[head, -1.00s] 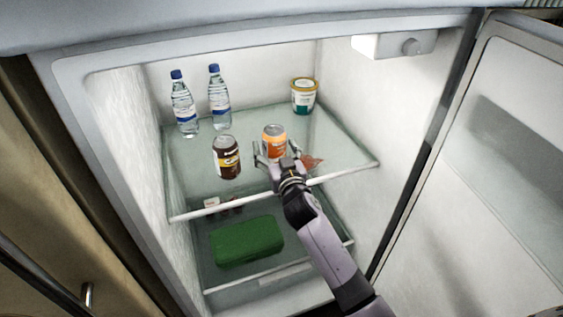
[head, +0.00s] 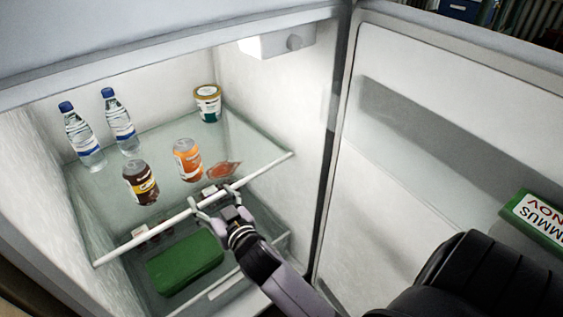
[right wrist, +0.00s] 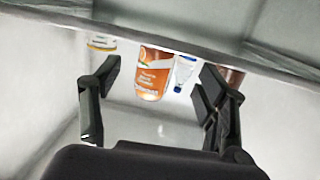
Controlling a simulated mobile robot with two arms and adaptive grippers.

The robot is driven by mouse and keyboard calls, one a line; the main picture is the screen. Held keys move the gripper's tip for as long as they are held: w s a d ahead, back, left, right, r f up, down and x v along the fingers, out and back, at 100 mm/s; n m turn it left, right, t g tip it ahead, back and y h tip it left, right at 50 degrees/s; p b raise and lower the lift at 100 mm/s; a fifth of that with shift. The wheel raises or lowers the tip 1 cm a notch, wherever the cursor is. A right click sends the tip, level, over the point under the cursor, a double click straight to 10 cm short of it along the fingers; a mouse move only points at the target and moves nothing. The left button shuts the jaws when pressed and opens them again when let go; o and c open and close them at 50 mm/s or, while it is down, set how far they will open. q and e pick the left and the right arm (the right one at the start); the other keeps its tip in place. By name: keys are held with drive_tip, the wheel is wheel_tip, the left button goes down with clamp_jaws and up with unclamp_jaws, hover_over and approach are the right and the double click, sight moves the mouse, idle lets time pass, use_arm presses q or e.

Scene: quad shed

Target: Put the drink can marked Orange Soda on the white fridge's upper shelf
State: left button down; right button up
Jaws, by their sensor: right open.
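The orange soda can (head: 187,160) stands upright on the glass upper shelf (head: 222,132) of the white fridge (head: 40,171), right of a brown can. It also shows in the right wrist view (right wrist: 152,75), framed between the fingers but apart from them. My right gripper (head: 214,203) is open and empty at the front edge of the upper shelf, in front of the can. Its open fingers also show in the right wrist view (right wrist: 160,84). My left gripper is not in view.
The upper shelf also holds two water bottles (head: 84,140) (head: 120,122), a brown can (head: 140,183), a white-and-green tub (head: 207,103) and a flat reddish packet (head: 223,170). A green box (head: 185,263) lies below. The fridge door (head: 430,120) stands open at right.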

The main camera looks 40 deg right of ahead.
drive_tip(key=s+d+f+g, duration=0.1)
drive_tip(key=s+f+g, duration=0.3)
drive_tip(key=f, duration=0.6)
drive_tip(key=s+d+f+g, duration=0.1)
drive_tip(key=s+f+g, duration=0.2)
drive_tip(key=s+f, duration=0.5)
drive_tip(key=s+a+f+n+g+y, duration=0.1)
drive_tip(key=s+f+g, duration=0.6)
drive_tip(key=s+f, duration=0.8)
drive_tip(key=shift+s+a+f+n, duration=0.15)
drive_tip(key=shift+s+f+n, duration=0.2)
drive_tip(key=shift+s+n, duration=0.6)
drive_tip(key=shift+s+m, duration=0.1)
drive_tip(key=shift+m, duration=0.15)
